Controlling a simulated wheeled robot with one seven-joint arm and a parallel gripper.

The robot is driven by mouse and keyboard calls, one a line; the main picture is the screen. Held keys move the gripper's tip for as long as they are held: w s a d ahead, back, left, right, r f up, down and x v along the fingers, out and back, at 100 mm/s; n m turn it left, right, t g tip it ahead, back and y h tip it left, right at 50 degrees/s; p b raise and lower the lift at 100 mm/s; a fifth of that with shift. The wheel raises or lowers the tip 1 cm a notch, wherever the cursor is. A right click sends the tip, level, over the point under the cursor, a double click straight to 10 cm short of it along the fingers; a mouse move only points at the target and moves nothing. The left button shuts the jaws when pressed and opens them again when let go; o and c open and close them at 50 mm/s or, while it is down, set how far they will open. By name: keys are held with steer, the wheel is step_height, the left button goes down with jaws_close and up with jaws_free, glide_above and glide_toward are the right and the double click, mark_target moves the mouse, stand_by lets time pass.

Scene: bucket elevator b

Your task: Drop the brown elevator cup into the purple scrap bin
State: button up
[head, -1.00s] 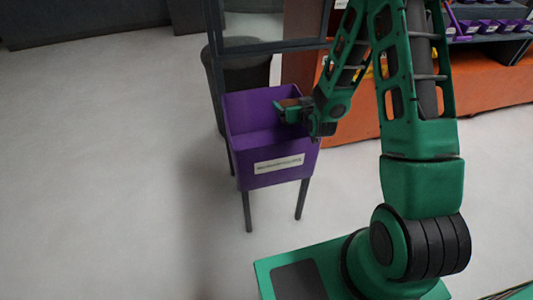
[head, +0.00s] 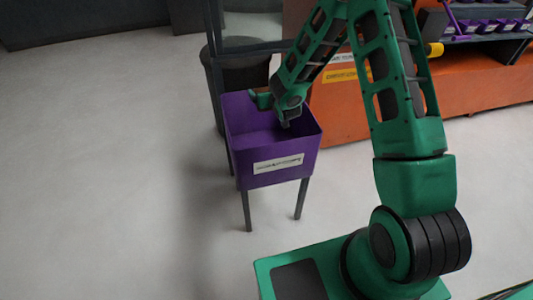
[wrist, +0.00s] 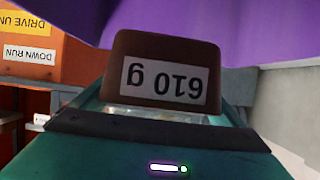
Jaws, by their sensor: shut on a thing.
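The brown cup (wrist: 165,65) carries a white label reading "610 g", upside down in the wrist view. My gripper (wrist: 160,112) is shut on it. In the head view my gripper (head: 264,98) is over the back part of the purple scrap bin (head: 262,180). The cup cannot be made out there, hidden by the gripper and wrist. The bin is an open-topped box on dark legs with a white label on its front. Purple bin wall also fills the top of the wrist view (wrist: 240,25).
A dark round container (head: 240,75) and a grey frame stand behind the bin. An orange machine base (head: 460,90) with a row of small purple cups (head: 490,26) stands at the right. The floor left of the bin is clear.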

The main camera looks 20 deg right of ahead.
steer(key=shift+f, duration=1)
steer(key=o, duration=1.3)
steer(key=shift+c, duration=0.2)
steer(key=v, duration=1)
steer(key=shift+s, duration=0.25)
steer(key=shift+d+r, duration=0.1)
steer(key=shift+r, duration=0.05)
